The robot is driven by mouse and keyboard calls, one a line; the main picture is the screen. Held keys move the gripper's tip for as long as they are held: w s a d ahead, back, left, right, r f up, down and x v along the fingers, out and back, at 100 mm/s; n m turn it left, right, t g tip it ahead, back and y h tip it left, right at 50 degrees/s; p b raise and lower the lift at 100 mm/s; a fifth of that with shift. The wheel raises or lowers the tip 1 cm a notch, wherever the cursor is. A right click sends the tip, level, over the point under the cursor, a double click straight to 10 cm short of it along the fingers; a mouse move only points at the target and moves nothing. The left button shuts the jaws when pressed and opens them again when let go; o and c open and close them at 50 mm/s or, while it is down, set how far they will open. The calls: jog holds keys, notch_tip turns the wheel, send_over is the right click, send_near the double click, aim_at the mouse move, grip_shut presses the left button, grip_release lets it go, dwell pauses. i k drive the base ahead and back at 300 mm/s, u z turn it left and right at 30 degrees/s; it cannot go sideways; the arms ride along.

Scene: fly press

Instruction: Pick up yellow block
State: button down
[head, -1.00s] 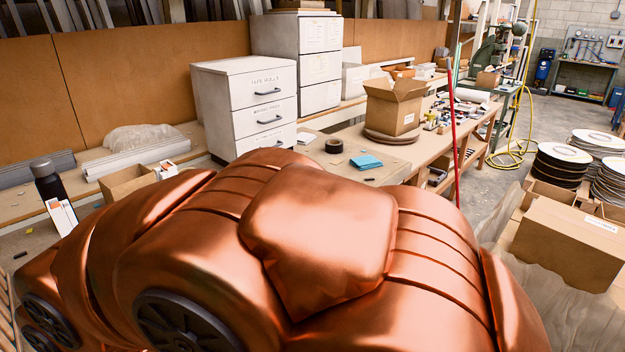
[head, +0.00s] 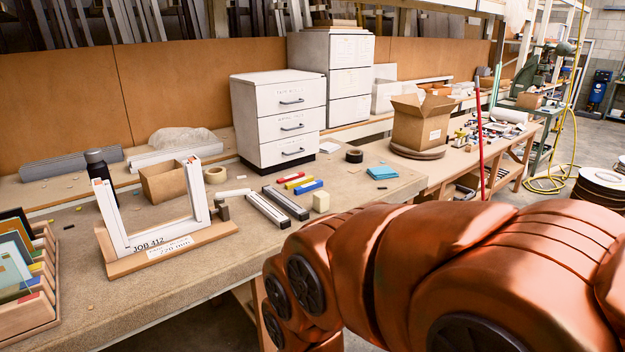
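The yellow block (head: 298,182) is a small bar lying on the workbench (head: 240,262), in front of the white drawer unit. It lies between a red block (head: 290,177) and a blue block (head: 308,187), close beside both. My copper-coloured arm fills the lower right of the head view, in front of the bench edge. My gripper is not visible, so its opening and contents cannot be seen.
Two dark-and-silver rails (head: 277,205) and a cream block (head: 321,201) lie just in front of the coloured blocks. A white frame on a wooden base (head: 170,250) stands to the left. A black tape roll (head: 354,156) and blue pads (head: 381,172) lie to the right.

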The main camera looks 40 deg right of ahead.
aim_at(306, 180)
jog(key=z, duration=0.6)
jog(key=i, duration=0.7)
jog(key=z, duration=0.5)
jog(key=i, duration=0.8)
jog(key=u, duration=0.2)
